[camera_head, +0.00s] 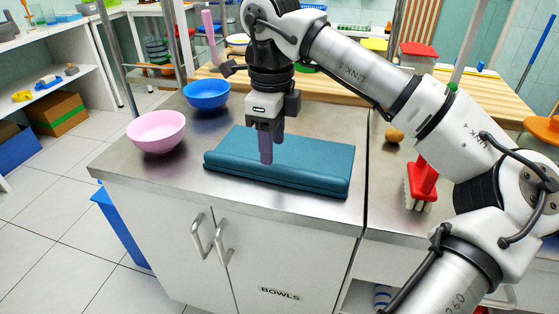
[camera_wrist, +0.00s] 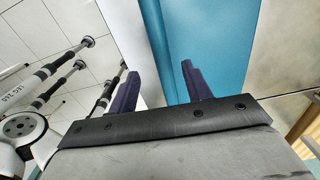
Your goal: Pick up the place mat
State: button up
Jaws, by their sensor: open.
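The place mat is a thick teal folded slab (camera_head: 315,165) lying flat on the steel counter, near its front edge. It also shows in the wrist view (camera_wrist: 220,40) as a wide teal strip. My gripper (camera_head: 271,150) points down at the middle of the mat, with its two dark fingers apart and nothing held between them. In the wrist view my gripper (camera_wrist: 160,70) has one finger over the teal top and the other toward the mat's front side. I cannot tell whether the fingertips touch the mat. The fingers hide a small part of its top.
A pink bowl (camera_head: 156,132) and a blue bowl (camera_head: 206,94) stand left of the mat. A red brush (camera_head: 423,180) and a brown round item (camera_head: 394,135) are to the right. The counter's steel top (camera_head: 125,158) is bare at the front left.

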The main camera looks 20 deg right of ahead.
jog(key=f, duration=0.5)
jog(key=shift+w+a+b, duration=0.1)
jog(key=shift+w+b, duration=0.15)
jog(key=shift+b, duration=0.05)
grip_shut()
